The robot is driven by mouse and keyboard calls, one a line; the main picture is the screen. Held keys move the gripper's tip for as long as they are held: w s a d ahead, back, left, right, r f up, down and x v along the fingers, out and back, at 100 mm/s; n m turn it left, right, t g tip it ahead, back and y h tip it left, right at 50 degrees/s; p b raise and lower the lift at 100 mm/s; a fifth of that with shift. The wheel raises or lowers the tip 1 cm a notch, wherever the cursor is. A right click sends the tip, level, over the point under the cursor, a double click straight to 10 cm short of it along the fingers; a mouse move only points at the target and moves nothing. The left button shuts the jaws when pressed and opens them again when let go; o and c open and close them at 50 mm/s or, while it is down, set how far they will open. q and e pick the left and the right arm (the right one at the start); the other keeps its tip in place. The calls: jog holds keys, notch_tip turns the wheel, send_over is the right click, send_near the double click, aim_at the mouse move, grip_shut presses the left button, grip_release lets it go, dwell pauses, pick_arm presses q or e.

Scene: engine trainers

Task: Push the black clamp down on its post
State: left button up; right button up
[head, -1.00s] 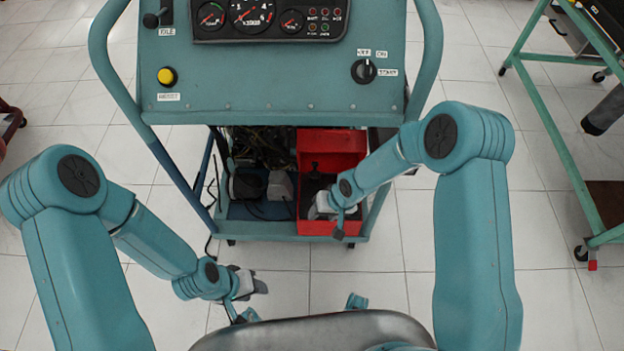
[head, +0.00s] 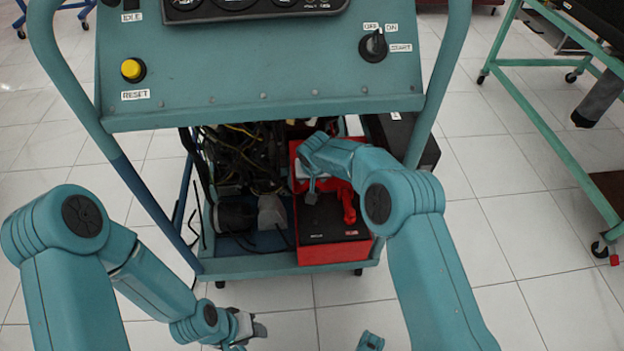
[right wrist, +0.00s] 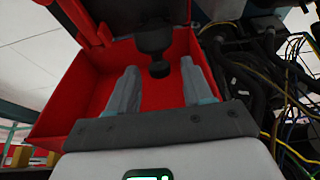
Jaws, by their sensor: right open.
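The black clamp (right wrist: 153,38) shows in the right wrist view as a dark part with a narrow lower end, just beyond and between my fingertips. I cannot tell clamp from post there, or how far down it sits. In the head view my right arm seems to hide it. My right gripper (right wrist: 157,82) is open, one finger on each side of the dark part's line, with nothing between the pads. In the head view the right gripper (head: 311,190) is over the red box (head: 312,257). My left gripper (head: 250,331) hangs low, away from the cart, its fingers unclear.
The control panel (head: 250,75) overhangs the shelf. Floor in front is clear.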

jog(key=shift+w+f, duration=0.1)
jog(key=shift+f, duration=0.1)
grip_shut()
jog(key=shift+d, duration=0.1)
